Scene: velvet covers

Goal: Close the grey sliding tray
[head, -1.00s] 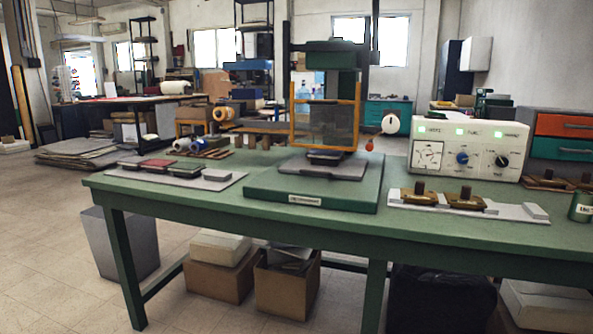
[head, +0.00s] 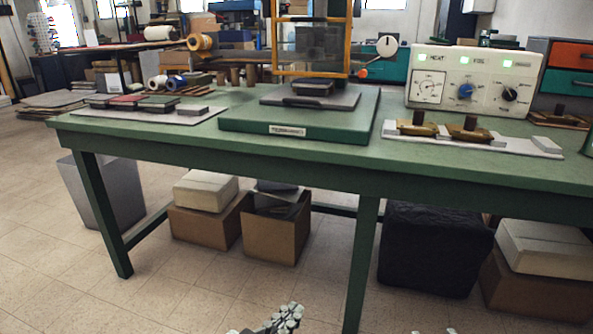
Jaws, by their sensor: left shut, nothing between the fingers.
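The grey sliding tray (head: 345,99) is a flat plate low on the green press base (head: 297,122), in front of and below the orange-framed guard (head: 312,42). It juts forward from under the press. A dark block (head: 312,86) lies on it. How far it extends under the press is hidden. My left gripper (head: 290,314) shows at the bottom edge, shut and empty, well below and in front of the table, far from the tray. Only small tips of my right gripper (head: 436,331) show at the bottom edge.
The green table (head: 290,158) carries a control box (head: 474,78), a pale rail with brass pieces (head: 505,142), and a left board with small covers (head: 190,116). Cardboard boxes (head: 275,232) and a grey bin (head: 100,190) stand below. The floor in front is clear.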

